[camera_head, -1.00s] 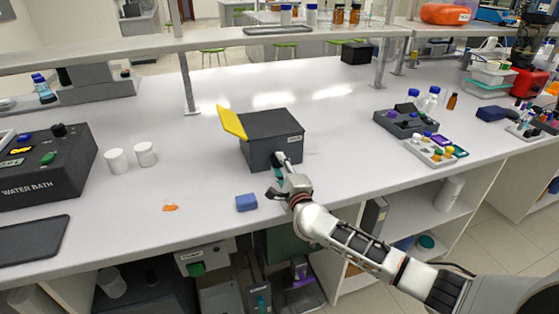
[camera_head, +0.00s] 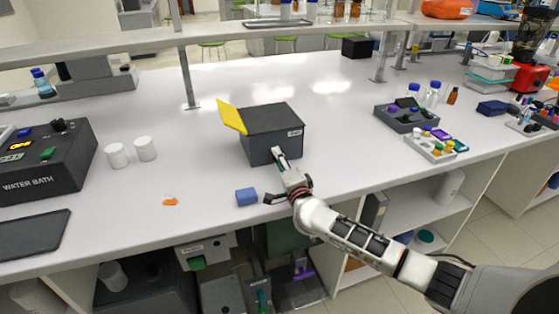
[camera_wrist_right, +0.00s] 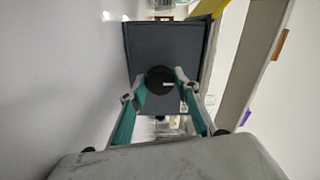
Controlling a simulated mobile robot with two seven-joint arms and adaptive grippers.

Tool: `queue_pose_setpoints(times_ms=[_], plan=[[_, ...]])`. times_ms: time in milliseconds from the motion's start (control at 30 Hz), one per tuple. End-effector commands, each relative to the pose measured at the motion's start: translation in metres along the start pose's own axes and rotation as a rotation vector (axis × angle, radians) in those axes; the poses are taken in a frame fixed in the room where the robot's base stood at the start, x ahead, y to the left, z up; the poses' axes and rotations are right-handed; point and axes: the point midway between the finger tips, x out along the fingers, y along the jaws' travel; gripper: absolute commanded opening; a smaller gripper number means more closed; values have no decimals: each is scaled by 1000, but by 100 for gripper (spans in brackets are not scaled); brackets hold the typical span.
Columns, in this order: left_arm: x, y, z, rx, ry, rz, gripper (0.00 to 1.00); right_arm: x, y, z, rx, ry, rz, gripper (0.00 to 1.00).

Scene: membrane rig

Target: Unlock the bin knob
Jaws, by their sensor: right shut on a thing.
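The bin is a dark grey box (camera_head: 272,135) with a yellow flap (camera_head: 232,116) standing tilted at its left top edge. It sits on the white bench. The bin knob (camera_wrist_right: 160,79) is a round black disc with a small light mark, on the bin's front face in the right wrist view. My right gripper (camera_head: 276,172) is at the bin's front. In the wrist view its two fingers with teal inner sides lie on either side of the knob, shut on it. The knob is hidden in the head view. My left gripper is not in view.
A blue block (camera_head: 246,197) lies just left of my right gripper. An orange patch (camera_head: 170,201) and two white cups (camera_head: 117,156) are further left, beside the water bath (camera_head: 45,160). A dark device (camera_head: 406,116) and a tray of small items (camera_head: 434,147) stand to the right.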

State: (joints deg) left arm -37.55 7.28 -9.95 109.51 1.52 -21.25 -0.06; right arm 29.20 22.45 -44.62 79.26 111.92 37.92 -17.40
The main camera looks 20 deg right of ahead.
Motion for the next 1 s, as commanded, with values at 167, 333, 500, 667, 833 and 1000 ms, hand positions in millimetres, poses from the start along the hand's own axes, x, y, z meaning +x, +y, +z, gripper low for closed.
queue_pose_setpoints(times_ms=[167,333,500,667,833,1000], plan=[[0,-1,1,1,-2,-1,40,0,1,1,-4,-2,0,10],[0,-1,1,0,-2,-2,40,0,1,1,-3,-2,0,48],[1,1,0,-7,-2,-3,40,0,0,0,-2,-1,0,48],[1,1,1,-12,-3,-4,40,0,0,0,-1,-1,0,48],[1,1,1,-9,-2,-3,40,-11,2,0,-1,-1,1,48],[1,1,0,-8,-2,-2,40,-39,2,0,-1,-3,2,48]])
